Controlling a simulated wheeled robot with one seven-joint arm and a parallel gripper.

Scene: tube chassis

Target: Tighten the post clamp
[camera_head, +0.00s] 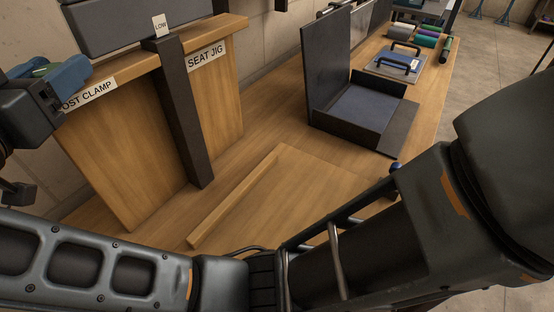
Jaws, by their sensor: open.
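The post clamp's label (88,93) sits on the front edge of the upright wooden jig board, at its left end. Blue and green rounded parts (62,76) show just above the label, and I cannot tell for certain whether they belong to the clamp handle. My gripper (46,92) is at the left edge of the view, dark and partly cut off. It is open, close beside the blue parts. Whether it touches them is not clear. A dark upright post (183,115) leans against the board, with a small LOW tag (160,25) near its top.
The wooden jig board (120,150) also has a SEAT JIG label (207,56). A dark open case (360,110) stands on the wooden bench (258,125). Behind it are a handled plate (392,66) and coloured rolls (424,41). My arm crosses the foreground.

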